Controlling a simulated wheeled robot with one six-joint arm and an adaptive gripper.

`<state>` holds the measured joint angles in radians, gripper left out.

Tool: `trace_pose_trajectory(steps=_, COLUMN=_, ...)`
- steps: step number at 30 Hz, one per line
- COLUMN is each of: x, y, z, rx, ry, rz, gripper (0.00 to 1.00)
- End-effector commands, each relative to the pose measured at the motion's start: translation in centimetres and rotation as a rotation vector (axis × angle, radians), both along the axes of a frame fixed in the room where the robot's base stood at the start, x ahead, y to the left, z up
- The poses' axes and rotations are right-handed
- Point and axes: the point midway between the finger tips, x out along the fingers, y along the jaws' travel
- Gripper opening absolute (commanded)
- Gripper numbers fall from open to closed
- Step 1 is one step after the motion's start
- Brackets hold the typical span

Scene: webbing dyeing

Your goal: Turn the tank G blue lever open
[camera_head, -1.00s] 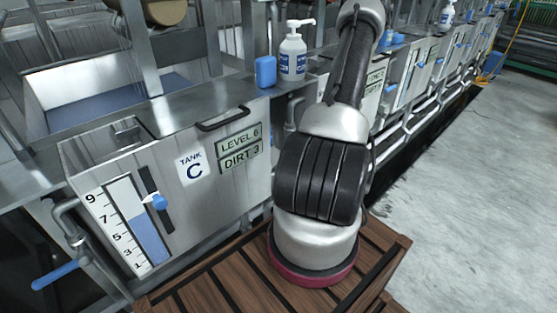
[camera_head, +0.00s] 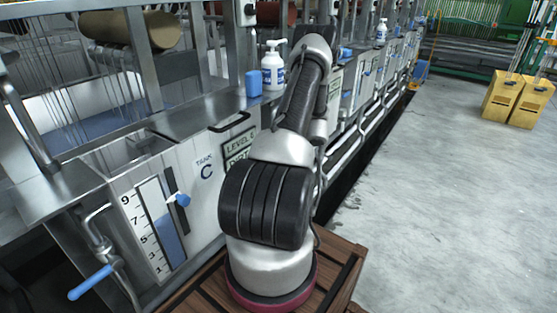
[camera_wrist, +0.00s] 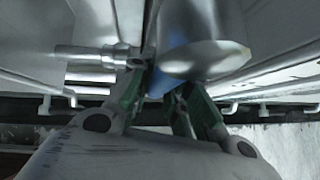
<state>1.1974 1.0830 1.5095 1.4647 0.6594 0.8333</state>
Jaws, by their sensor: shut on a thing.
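In the wrist view my gripper (camera_wrist: 163,98) has its two green-lined fingers closed around a blue lever (camera_wrist: 160,82). Only part of the lever shows; a shiny metal cylinder (camera_wrist: 205,45) in front of it and the fingers hide the rest. A metal pipe fitting (camera_wrist: 95,57) is just left of the fingers. How far the lever is turned cannot be told. In the head view my arm reaches away along the row of tanks, and the gripper is hidden. No tank G label is readable in either view.
Tank C (camera_head: 207,185) stands near left, with its own blue lever (camera_head: 92,282) low in front. A white pump bottle (camera_head: 273,68) and a blue block (camera_head: 253,84) stand on the ledge. Yellow boxes (camera_head: 537,100) stand at the far right. The grey floor (camera_head: 440,200) is clear.

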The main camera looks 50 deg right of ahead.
Motion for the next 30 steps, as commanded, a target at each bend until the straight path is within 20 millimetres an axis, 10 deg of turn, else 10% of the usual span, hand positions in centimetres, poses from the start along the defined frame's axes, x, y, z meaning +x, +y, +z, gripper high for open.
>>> trace_pose_trajectory(steps=16, x=-0.08, y=-0.95, z=-0.03, rx=-0.024, ry=0.001, rz=-0.001, gripper=0.0)
trace_pose_trajectory(steps=17, x=-0.08, y=-0.95, z=-0.03, rx=-0.024, ry=0.001, rz=-0.001, gripper=0.24)
trace_pose_trajectory(steps=20, x=-0.06, y=-0.92, z=-0.01, rx=-0.024, ry=0.001, rz=-0.001, gripper=0.41)
trace_pose_trajectory(steps=30, x=-0.19, y=-0.82, z=0.19, rx=-0.022, ry=0.0, rz=-0.001, gripper=0.41)
